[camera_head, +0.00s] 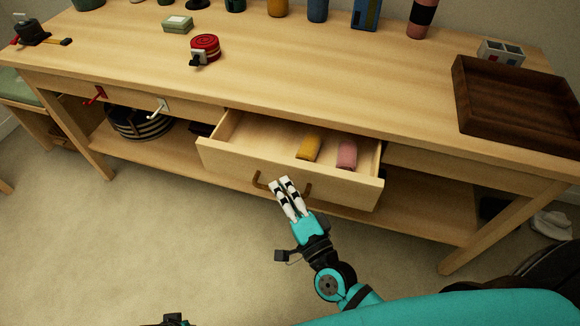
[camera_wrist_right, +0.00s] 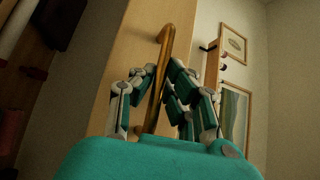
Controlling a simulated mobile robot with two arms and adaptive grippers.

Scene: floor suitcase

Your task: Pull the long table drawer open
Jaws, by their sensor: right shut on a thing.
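The long table drawer (camera_head: 225,156) stands partly open in the head view, pulled out from under the wooden tabletop. A yellow item (camera_head: 309,148) and a pink item (camera_head: 347,154) lie inside it. Its brown handle (camera_head: 262,181) is on the front panel and also shows in the right wrist view (camera_wrist_right: 158,85). My right gripper (camera_head: 281,184) is at the handle, its white-and-black fingers closed around the bar; in the right wrist view the fingers (camera_wrist_right: 158,78) stand on both sides of it.
A dark wooden tray (camera_head: 515,118) sits on the tabletop (camera_head: 330,75) at the right. A red round reel (camera_head: 205,47) and a pale green box (camera_head: 177,24) stand at the left. A lower shelf (camera_head: 420,215) runs under the drawer. The carpet (camera_head: 150,245) in front is clear.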

